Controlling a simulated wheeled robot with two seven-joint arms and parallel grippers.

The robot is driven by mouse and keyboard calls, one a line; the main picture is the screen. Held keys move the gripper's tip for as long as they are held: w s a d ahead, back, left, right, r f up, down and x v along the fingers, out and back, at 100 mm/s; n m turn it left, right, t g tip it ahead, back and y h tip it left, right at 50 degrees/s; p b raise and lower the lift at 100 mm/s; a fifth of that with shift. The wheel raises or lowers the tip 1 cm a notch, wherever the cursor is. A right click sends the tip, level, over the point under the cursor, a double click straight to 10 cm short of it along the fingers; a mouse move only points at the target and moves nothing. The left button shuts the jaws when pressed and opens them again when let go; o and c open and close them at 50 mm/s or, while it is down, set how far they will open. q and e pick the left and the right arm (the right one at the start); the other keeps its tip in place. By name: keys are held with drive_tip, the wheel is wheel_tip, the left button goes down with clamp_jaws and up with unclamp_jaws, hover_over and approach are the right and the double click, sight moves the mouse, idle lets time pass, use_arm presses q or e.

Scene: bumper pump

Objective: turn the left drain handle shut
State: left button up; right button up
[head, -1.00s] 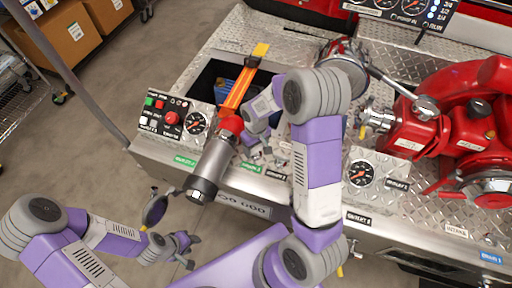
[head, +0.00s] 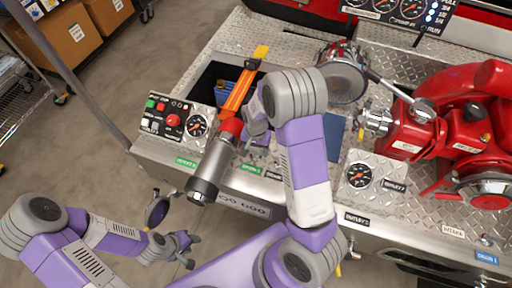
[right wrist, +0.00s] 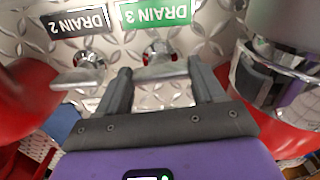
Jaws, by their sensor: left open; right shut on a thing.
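In the right wrist view, the chrome drain handle (right wrist: 160,62) under the green DRAIN 3 label (right wrist: 154,13) lies between the fingers of my right gripper (right wrist: 161,76), which is shut on it. A second chrome handle (right wrist: 88,66) sits to its left, by the black DRAIN 2 label (right wrist: 77,25), clear of the fingers. In the head view, the right arm and wrist largely hide the handles; a green label (head: 251,169) shows on the panel edge below. My left gripper (head: 186,250) is open and empty, low and away from the panel.
A control panel (head: 176,119) stands left. Red pump parts (head: 460,125) fill the right side. Open floor lies at left.

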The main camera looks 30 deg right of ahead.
sight(256, 150)
drive_tip(key=shift+m, duration=0.7)
drive_tip(key=o, duration=1)
drive_tip(key=shift+o, duration=0.2)
wheel_tip(256, 150, up, 8)
drive_tip(key=shift+f+p, duration=0.2)
drive_tip(key=shift+p, duration=0.95)
